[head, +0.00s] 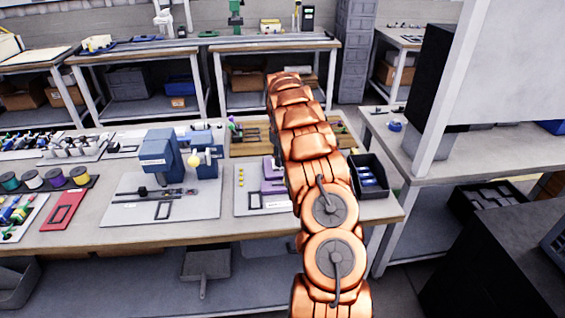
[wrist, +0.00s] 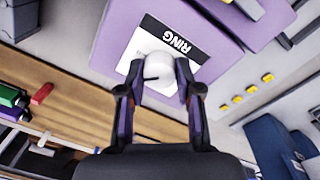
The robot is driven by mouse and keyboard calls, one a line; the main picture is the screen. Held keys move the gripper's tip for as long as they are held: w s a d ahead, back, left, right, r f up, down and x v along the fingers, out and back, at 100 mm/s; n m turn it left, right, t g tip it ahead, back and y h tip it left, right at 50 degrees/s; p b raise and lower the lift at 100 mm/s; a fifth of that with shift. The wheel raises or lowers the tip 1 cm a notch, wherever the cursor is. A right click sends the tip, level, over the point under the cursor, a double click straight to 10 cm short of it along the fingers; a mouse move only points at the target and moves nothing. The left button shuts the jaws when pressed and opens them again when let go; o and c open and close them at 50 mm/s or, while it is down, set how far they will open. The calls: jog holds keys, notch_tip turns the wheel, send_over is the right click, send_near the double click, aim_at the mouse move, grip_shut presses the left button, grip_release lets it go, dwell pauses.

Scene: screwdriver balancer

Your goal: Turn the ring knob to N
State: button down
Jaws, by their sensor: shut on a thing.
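The ring knob (wrist: 158,68) is a round white knob with a short dark pointer line, on a purple device (wrist: 225,25). The pointer line lies toward the left of the knob in the wrist view. Beside it is a white-and-black label (wrist: 180,42) reading "RING", which appears upside down. My gripper (wrist: 160,80) is shut on the knob, one finger on each side. I cannot make out an N mark. In the head view my arm covers the knob and gripper, and only part of the purple device (head: 271,180) shows.
A wooden board (wrist: 60,90) with coloured tools lies to the left. A black bin (head: 372,185) stands right of my arm.

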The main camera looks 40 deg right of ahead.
jog(key=m+b, duration=0.2)
jog(key=m, duration=0.2)
jog(key=shift+w+f+m+b, duration=0.1)
jog(key=shift+f+m+b, duration=0.05)
jog(key=shift+m+b, duration=0.2)
jog(key=shift+d+m+b, duration=0.1)
jog(key=shift+m+b, duration=0.75)
jog(key=shift+m, duration=1.4)
jog(key=c, duration=0.8)
grip_release()
jog(key=shift+r, duration=0.2)
